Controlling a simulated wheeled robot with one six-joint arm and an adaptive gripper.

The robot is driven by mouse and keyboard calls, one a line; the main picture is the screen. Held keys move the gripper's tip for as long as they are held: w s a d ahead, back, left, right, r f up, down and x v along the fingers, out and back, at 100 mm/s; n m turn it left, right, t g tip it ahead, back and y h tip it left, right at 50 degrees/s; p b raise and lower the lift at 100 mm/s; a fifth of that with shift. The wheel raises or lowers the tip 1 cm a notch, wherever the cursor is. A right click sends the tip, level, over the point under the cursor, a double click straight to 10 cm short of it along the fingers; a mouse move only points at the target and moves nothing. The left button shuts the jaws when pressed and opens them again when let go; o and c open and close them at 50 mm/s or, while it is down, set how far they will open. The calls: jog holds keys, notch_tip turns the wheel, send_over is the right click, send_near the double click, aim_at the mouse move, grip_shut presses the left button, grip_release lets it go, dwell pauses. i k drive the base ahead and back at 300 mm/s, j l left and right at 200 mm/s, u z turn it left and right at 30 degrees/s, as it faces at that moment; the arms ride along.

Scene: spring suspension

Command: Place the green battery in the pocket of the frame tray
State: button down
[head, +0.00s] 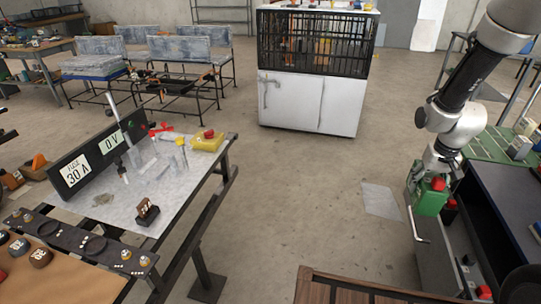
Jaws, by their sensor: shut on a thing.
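The green battery (429,200) has red parts on top and is on the right in the head view. My gripper (437,176) comes down from above and is shut on it. The battery is close to the left edge of a dark, open-topped frame (485,215) with a grey side wall. I cannot tell whether the battery touches it. This may be the frame tray, but no pocket can be made out clearly. A pale bent bar (418,228) shows just below the battery.
Small red-topped items (484,292) sit along the frame's near side. A green-topped bench (492,147) is behind it. A grey worktable (170,190) with meter panels stands left. A slatted wooden surface (350,291) is at the bottom. Open floor lies between.

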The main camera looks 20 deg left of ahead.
aim_at(157, 170)
jog(key=i+u, duration=0.1)
jog(key=u, duration=0.4)
jog(key=i+u, duration=0.1)
jog(key=u, duration=0.9)
jog(key=i+l+u, duration=0.1)
jog(key=u, duration=0.35)
jog(key=l+u, duration=0.2)
jog(key=u, duration=0.3)
jog(key=i+l+u, duration=0.1)
jog(key=u, duration=0.4)
jog(key=l, duration=0.55)
jog(key=i+l+z, duration=0.1)
jog(key=l, duration=0.4)
jog(key=i+l, duration=0.15)
jog(key=l, duration=0.2)
jog(key=i+l, duration=0.1)
jog(key=l, duration=0.25)
jog(key=i+l+u, duration=0.1)
jog(key=l, duration=0.25)
jog(key=i+l, duration=0.2)
jog(key=l, duration=0.2)
